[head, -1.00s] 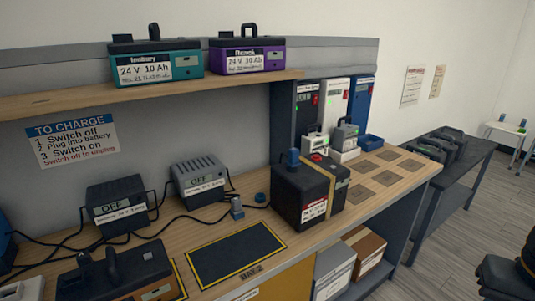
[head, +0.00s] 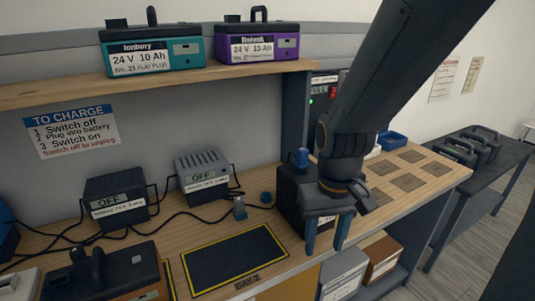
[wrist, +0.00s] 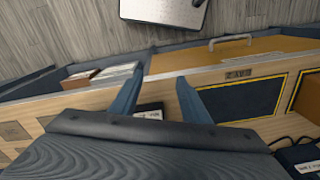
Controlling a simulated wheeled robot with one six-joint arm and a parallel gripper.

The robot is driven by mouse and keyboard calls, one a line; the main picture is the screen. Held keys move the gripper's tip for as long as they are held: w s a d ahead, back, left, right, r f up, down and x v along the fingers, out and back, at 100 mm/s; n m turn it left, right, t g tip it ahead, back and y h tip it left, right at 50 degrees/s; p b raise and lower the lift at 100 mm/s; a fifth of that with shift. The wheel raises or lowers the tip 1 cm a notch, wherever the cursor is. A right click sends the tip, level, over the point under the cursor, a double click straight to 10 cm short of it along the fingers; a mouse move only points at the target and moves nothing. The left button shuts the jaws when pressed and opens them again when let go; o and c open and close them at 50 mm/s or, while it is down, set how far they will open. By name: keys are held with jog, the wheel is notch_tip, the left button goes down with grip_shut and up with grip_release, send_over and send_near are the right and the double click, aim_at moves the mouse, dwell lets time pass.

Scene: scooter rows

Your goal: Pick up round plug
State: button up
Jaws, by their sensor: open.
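Another blue plug (head: 302,157) stands on the dark battery (head: 290,200). My gripper (head: 326,238) is open and empty, pointing down in front of that battery, to the right of the plugs. In the wrist view, its two blue fingers (wrist: 157,87) are apart over the bench's front side, with no plug between them.
Two chargers (head: 204,176) reading OFF stand at the back with loose black cables. A yellow-edged black mat (head: 235,258) lies in front and is bare. A shelf (head: 180,80) with teal and purple batteries overhangs the bench. A dark battery (head: 105,270) sits front left.

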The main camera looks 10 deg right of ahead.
jog(key=w+r+n+t+p, duration=0.1)
jog(key=w+r+p, duration=0.2)
jog(key=r+p, duration=0.25)
jog(key=w+r+t+p, duration=0.1)
jog(key=w+r+p, duration=0.25)
jog(key=r, duration=0.25)
notch_tip(320, 180, up, 8)
jog(key=f+n+t+y+p, duration=0.1)
jog(key=n+t+p, duration=0.1)
jog(key=n+p, duration=0.1)
send_over(303, 149)
jog(key=s, duration=0.3)
jog(key=shift+w+d+p+x, duration=0.1)
jog(key=shift+p+x, duration=0.15)
jog(key=shift+x, duration=0.85)
jog(key=shift+w+d+p+x, duration=0.15)
jog(key=shift+p+x, duration=0.15)
jog(key=shift+x, duration=0.8)
jog(key=shift+w+d+p+x, duration=0.1)
jog(key=shift+p+x, duration=0.15)
jog(key=shift+x, duration=0.85)
grip_shut()
